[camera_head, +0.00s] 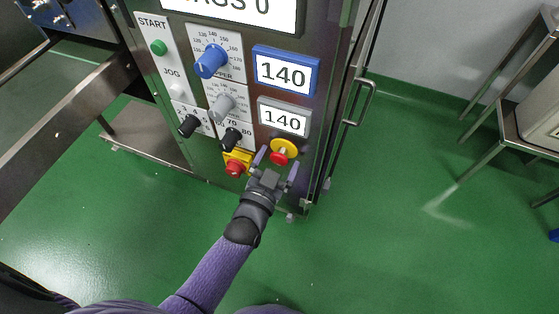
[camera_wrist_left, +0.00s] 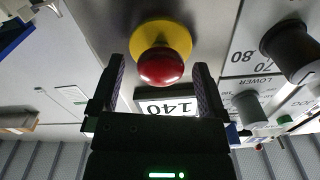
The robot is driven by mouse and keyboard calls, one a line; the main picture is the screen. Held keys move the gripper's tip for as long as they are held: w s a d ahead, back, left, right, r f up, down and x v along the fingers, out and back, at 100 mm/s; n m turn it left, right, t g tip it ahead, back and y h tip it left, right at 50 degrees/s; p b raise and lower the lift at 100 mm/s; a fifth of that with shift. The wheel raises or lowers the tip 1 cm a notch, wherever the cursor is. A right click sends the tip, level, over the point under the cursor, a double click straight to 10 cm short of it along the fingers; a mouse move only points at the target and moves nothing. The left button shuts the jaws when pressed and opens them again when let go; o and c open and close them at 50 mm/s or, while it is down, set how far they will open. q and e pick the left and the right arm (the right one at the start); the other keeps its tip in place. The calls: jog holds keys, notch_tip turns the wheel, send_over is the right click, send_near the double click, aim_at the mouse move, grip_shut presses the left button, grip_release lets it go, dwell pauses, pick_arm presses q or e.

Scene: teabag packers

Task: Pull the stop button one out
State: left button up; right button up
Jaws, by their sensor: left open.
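The stop button is a red mushroom knob on a round yellow collar, low on the machine's panel (camera_head: 281,152). In the left wrist view the red knob (camera_wrist_left: 160,67) lies ahead, in line with the space between the fingertips. My left gripper (camera_head: 276,163) is open, with one finger on each side of the button's line in the head view. In the left wrist view the gripper (camera_wrist_left: 160,78) also shows empty, and I cannot tell whether a finger touches the knob. A second red knob on a yellow plate (camera_head: 236,166) sits to the left. My right gripper is not in view.
Black knobs (camera_head: 231,138) and a blue dial (camera_head: 210,62) are on the panel above left. Two displays reading 140 (camera_head: 285,70) are above the button. A door handle (camera_head: 361,101) sticks out at right. The green floor (camera_head: 380,240) is clear.

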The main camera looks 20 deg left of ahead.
pick_arm(q)
jog(key=shift+w, duration=0.2)
grip_shut()
dwell(0.3)
jog(key=shift+s+r+p, duration=0.2)
jog(key=shift+s+p, duration=0.1)
jog(key=shift+p, duration=0.15)
jog(key=shift+s, duration=0.25)
jog(key=shift+f, duration=0.2)
grip_release()
